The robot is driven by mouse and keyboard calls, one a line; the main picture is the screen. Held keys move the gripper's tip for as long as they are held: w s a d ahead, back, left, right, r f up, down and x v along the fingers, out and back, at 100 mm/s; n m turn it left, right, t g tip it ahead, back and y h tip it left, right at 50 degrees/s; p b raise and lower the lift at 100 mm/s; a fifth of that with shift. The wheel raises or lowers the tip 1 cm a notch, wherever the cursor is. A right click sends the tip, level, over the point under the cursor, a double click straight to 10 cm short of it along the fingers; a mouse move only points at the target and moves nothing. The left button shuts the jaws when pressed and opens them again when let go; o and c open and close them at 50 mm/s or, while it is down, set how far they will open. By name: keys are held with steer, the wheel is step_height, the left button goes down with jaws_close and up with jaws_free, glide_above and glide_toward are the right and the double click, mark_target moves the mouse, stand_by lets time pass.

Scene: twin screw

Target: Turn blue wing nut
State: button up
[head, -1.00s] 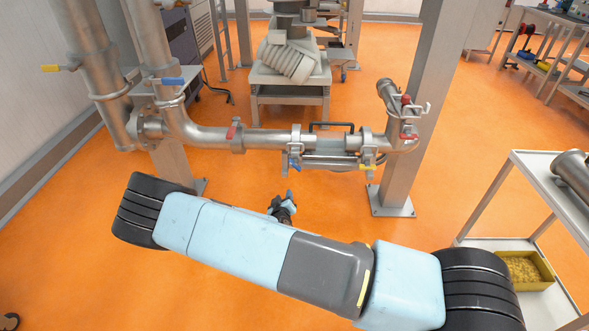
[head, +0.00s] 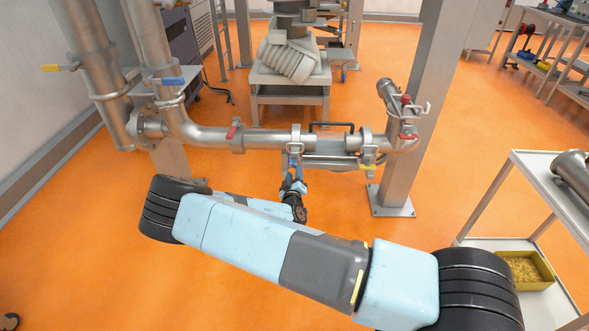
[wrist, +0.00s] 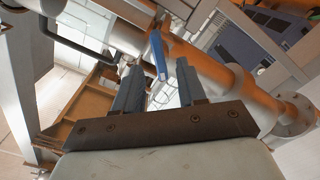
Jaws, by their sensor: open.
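The blue wing nut (wrist: 158,55) hangs from a clamp (head: 295,143) on the horizontal steel pipe (head: 268,139). In the wrist view it lies between and just past my two fingertips, with a gap on either side. My gripper (head: 294,178) is open and just below the clamp in the head view. It also shows in the wrist view (wrist: 157,70) with its fingers apart and nothing between their bases. In the head view the wing nut is hard to separate from my fingertips.
A yellow wing nut (head: 367,167) hangs from the clamp to the right. A red wing nut (head: 232,132) is on the pipe to the left. A black handle (head: 331,125) bridges the middle section. A steel post (head: 404,150) stands at right. The floor below is clear.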

mark_target(294, 167)
steer(key=shift+w, duration=2.25)
steer(key=shift+c, duration=0.3)
jaws_close()
